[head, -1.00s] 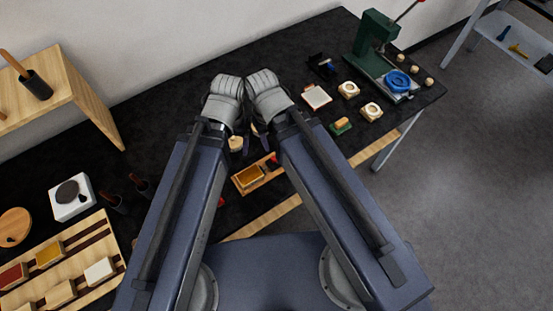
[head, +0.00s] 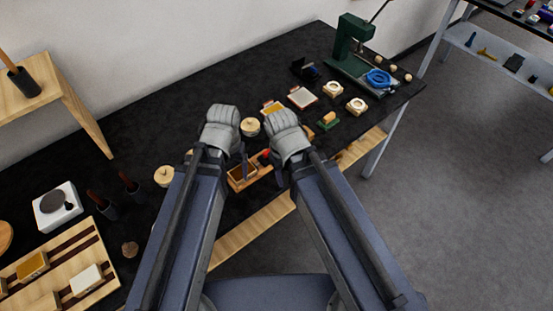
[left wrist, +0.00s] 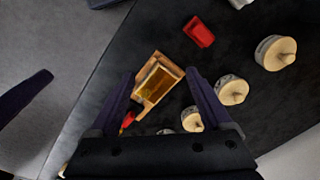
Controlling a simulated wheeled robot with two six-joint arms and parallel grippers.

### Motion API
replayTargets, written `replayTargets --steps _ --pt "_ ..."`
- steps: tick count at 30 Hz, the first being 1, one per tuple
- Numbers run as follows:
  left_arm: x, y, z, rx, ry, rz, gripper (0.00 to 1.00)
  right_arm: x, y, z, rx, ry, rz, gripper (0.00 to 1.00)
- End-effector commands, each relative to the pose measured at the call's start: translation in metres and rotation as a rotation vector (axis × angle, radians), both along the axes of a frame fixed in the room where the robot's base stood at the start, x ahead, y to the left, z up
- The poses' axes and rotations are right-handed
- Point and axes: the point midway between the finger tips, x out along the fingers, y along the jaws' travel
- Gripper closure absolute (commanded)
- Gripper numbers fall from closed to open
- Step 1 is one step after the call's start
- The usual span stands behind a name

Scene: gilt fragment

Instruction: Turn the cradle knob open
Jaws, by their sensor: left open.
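The wooden cradle (head: 237,184) lies near the table's front edge in the head view, its red knob (head: 264,158) at its right end. In the left wrist view the cradle (left wrist: 148,76) holds a golden-brown piece, and the red knob (left wrist: 127,121) shows at its lower end, partly hidden by a finger. My left gripper (head: 244,167) is over the cradle. In the left wrist view its fingers (left wrist: 160,73) are spread and empty, one to each side of the cradle. My right gripper (head: 279,157) is just right of the knob; its fingertips are mostly hidden.
Round wooden-topped pots (left wrist: 274,53) stand beside the cradle, with a loose red piece (left wrist: 198,32). Small blocks and a green press (head: 351,45) are at the right. A slotted wooden rack (head: 62,268) is at the left. The black table (head: 150,120) is clear behind.

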Motion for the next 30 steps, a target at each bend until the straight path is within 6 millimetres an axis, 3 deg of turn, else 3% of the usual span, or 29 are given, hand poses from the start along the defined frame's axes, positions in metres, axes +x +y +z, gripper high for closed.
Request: replayTargets --steps 5,10,17,22,27,30 --pt "0.037 0.018 0.003 -0.035 -0.029 0.17 0.18 0.001 0.0 0.003 0.0 0.0 0.0 0.5" --pt "0.065 0.008 0.004 -0.056 -0.038 0.325 0.18 0.001 0.0 0.004 0.0 0.0 0.0 0.5" --pt "0.1 -0.029 0.004 -0.064 -0.031 0.521 0.18 0.0 0.0 0.004 0.0 0.0 0.0 0.5" --pt "0.123 -0.07 0.004 -0.061 -0.021 0.668 0.18 0.0 0.0 0.004 0.0 0.0 0.0 0.5" --pt "0.132 -0.1 0.004 -0.055 -0.013 0.774 0.18 0.0 0.0 0.004 0.0 0.0 0.0 0.5" --pt "0.133 -0.104 0.004 -0.053 -0.012 0.797 0.18 0.0 0.0 0.004 0.0 0.0 0.0 0.5"
